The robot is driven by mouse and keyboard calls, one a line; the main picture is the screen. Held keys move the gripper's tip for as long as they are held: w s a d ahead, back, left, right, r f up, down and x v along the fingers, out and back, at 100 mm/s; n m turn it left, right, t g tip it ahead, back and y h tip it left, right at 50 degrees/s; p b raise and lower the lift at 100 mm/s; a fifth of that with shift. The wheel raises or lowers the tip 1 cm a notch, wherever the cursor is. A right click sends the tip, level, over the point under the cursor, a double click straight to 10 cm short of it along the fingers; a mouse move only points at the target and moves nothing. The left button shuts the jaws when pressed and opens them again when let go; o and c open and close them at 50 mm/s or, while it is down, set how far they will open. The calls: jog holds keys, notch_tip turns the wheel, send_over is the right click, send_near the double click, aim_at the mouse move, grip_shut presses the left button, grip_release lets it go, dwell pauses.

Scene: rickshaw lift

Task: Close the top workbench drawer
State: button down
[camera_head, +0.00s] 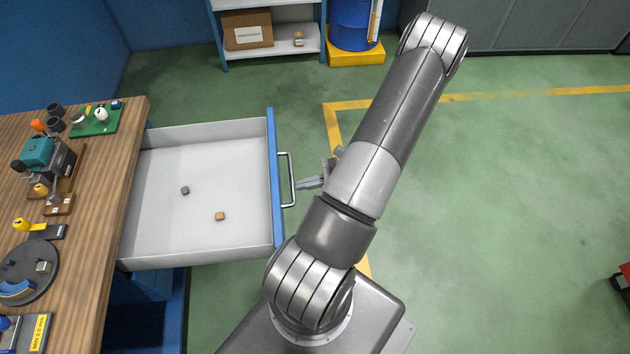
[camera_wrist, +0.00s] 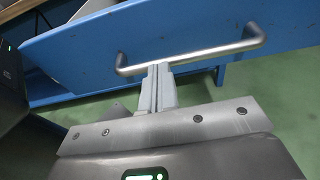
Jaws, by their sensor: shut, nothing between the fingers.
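The top workbench drawer (camera_head: 200,240) is pulled far out from the wooden workbench (camera_head: 95,230). It has a white inside, a blue front (camera_head: 273,180) and a silver bar handle (camera_head: 291,180). A small dark cube (camera_head: 185,190) and a small orange-brown cube (camera_head: 220,216) lie in it. My gripper (camera_head: 302,184) is just outside the handle, on its right side. In the wrist view my gripper (camera_wrist: 158,70) has its fingers together, with the tips at the handle (camera_wrist: 190,60). I cannot tell whether they touch it. Nothing shows between the fingers.
Tools and fixtures, among them a teal machine (camera_head: 38,153) and a green board (camera_head: 95,120), stand on the bench. A shelf with a cardboard box (camera_head: 247,30) and a blue barrel (camera_head: 352,22) stand at the back. The green floor on the right is mostly clear.

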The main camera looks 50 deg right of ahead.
jog(key=shift+w+a, duration=0.1)
dwell(0.3)
send_over(166, 209)
jog(key=shift+w+a, duration=0.1)
jog(key=shift+a, duration=0.15)
jog(key=shift+w+a+r, duration=0.15)
jog(key=shift+w+a, duration=0.1)
dwell(0.3)
jog(key=shift+s+d, duration=0.35)
jog(key=shift+d, duration=0.1)
jog(key=v, duration=1.3)
jog(key=shift+s+d, duration=0.25)
